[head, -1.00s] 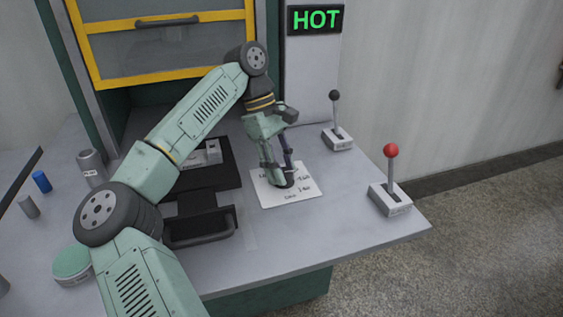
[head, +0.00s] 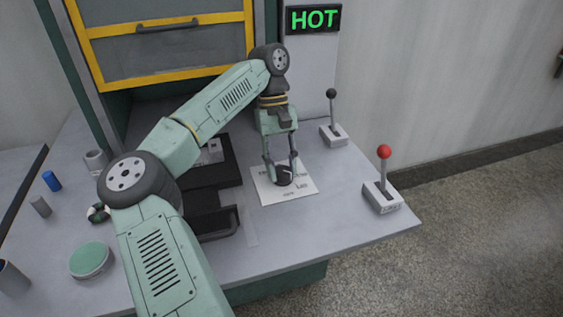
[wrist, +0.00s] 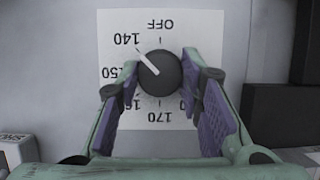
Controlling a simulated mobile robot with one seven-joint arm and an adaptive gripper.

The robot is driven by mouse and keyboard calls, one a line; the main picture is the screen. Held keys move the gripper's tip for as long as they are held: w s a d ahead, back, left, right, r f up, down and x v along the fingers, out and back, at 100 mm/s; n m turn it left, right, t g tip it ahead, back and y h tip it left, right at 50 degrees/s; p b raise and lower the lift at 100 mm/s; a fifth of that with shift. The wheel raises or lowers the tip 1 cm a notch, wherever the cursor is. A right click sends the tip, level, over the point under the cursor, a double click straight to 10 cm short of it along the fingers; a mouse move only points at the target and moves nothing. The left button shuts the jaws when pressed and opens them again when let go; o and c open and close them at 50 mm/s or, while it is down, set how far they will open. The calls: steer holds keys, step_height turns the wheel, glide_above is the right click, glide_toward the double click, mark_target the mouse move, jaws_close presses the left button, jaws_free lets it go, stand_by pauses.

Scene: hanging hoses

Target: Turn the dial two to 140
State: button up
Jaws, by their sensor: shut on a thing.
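The black round dial (head: 284,179) stands on a white card (head: 262,196) printed with labels. The dial also shows in the wrist view (wrist: 161,78), where its white pointer line slants up and left toward the label 140. OFF is above it, and 150, 160 and 170 run down the left side and bottom, upside down. My gripper (head: 281,174) is shut on the dial, one finger on each side. Its purple-padded fingers (wrist: 160,80) hide some labels at the lower left and lower right in the wrist view.
A red-knobbed lever (head: 383,180) and a black-knobbed lever (head: 333,122) stand to the right. A green HOT sign (head: 314,19) is lit behind. A black tray (head: 214,222) lies left of the card, with a green-lidded jar (head: 90,260) further left.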

stand_by(0.3)
steer(key=o, duration=1.2)
steer(key=shift+c, duration=0.2)
steer(key=v, duration=1.2)
steer(key=shift+s, duration=0.1)
